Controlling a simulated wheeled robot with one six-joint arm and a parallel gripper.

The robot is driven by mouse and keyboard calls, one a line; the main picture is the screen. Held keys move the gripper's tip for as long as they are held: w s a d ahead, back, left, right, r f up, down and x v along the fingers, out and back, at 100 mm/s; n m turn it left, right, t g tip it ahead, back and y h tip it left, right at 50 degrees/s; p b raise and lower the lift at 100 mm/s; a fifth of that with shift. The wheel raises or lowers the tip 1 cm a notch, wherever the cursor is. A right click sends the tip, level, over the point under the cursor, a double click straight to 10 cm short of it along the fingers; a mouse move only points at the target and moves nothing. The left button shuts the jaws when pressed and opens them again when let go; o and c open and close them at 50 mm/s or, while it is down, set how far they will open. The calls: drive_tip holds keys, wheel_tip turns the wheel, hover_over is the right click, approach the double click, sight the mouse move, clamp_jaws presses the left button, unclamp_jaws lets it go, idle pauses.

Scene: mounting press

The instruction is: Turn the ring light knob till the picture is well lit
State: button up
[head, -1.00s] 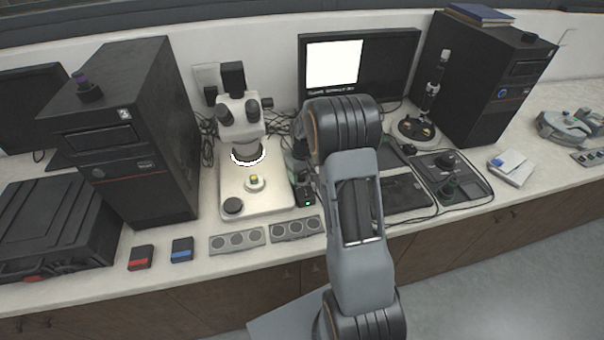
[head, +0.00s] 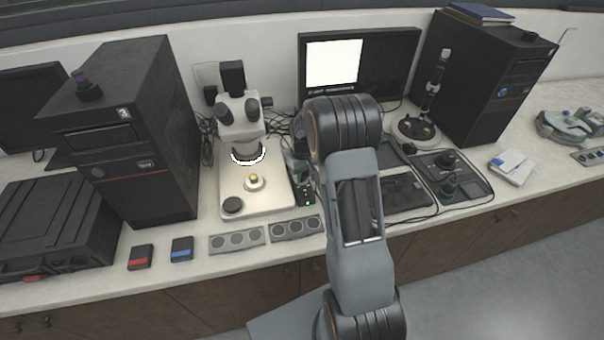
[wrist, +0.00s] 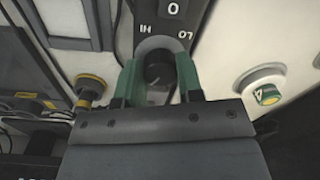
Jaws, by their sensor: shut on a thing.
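The ring light knob (wrist: 158,72) is a dark round knob on a black control box (wrist: 172,22) marked HI, LO and 0. My gripper (wrist: 160,80) has its green fingers shut on the knob, one on each side. The ring light (head: 248,158) glows white under the microscope head (head: 240,117). The picture on the monitor (head: 398,65) is a plain white rectangle with no detail visible; the small text under it is unreadable.
Grey trays with round wells (head: 237,241) lie in front. A black computer tower (head: 150,130) stands at left.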

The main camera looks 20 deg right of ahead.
sight(302, 173)
drive_tip(key=n+b, duration=0.2)
drive_tip(key=n, duration=0.3)
drive_tip(key=shift+f+n, duration=0.1)
drive_tip(key=shift+n, duration=0.2)
drive_tip(key=n+b, duration=0.1)
drive_tip(key=n, duration=0.4)
drive_tip(key=shift+w+n, duration=0.1)
drive_tip(key=shift+n, duration=0.3)
drive_tip(key=o, duration=0.9)
drive_tip(key=shift+o, duration=0.2)
wheel_tip(302, 173, up, 14)
drive_tip(key=b, duration=0.1)
drive_tip(key=shift+w, duration=0.15)
idle(1.3)
